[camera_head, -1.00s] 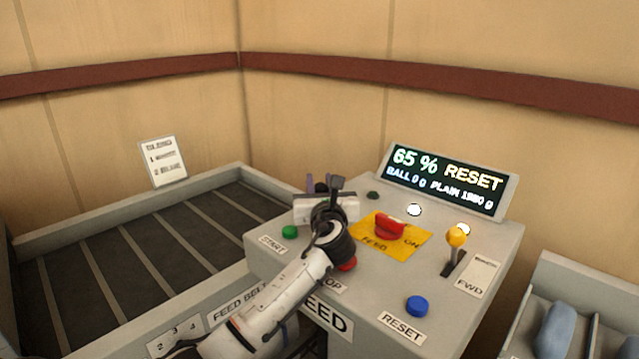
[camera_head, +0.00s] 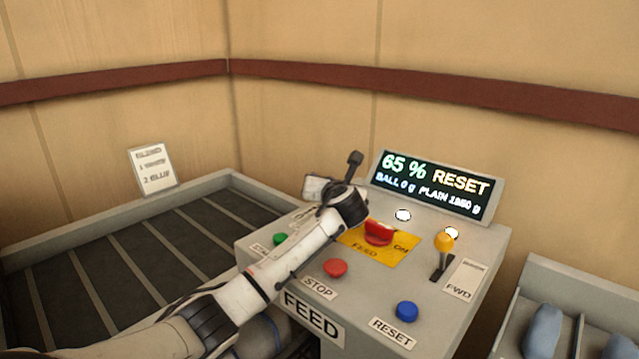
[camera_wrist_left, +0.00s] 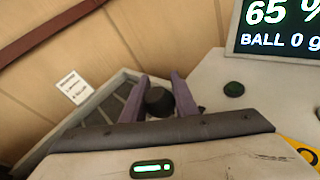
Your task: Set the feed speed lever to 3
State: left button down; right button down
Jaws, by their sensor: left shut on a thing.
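My left gripper (camera_wrist_left: 160,82) is shut on a dark round knob (camera_wrist_left: 159,101), seen between its two purple fingers in the left wrist view. The knob looks like the top of the feed speed lever; its shaft, slot and scale are hidden, so I cannot read its setting. In the head view my left gripper (camera_head: 328,188) is over the far left part of the grey console (camera_head: 455,325), and its own body hides the fingers and the knob. My right gripper is not in view.
The console carries a green button (camera_head: 279,239), red stop button (camera_head: 335,268), red feed switch (camera_head: 379,233), yellow-knobbed lever (camera_head: 443,243) and blue reset button (camera_head: 406,311). The display (camera_head: 436,185) reads 65 % RESET. A slatted belt (camera_head: 100,265) lies left; a bin (camera_head: 560,285) stands right.

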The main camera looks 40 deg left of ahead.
pick_arm(q)
jog(key=shift+w+d+f, duration=0.3)
jog(key=shift+f, duration=0.15)
jog(key=c, duration=1.6)
grip_release()
jog(key=shift+o, duration=1)
jog(key=shift+w+f, duration=0.1)
jog(key=shift+w, duration=0.1)
jog(key=shift+s+a+r, duration=0.1)
jog(key=shift+s+r, duration=0.05)
jog(key=shift+r, duration=0.1)
jog(key=v, duration=1)
jog(key=shift+s, duration=0.1)
jog(key=shift+c, duration=0.6)
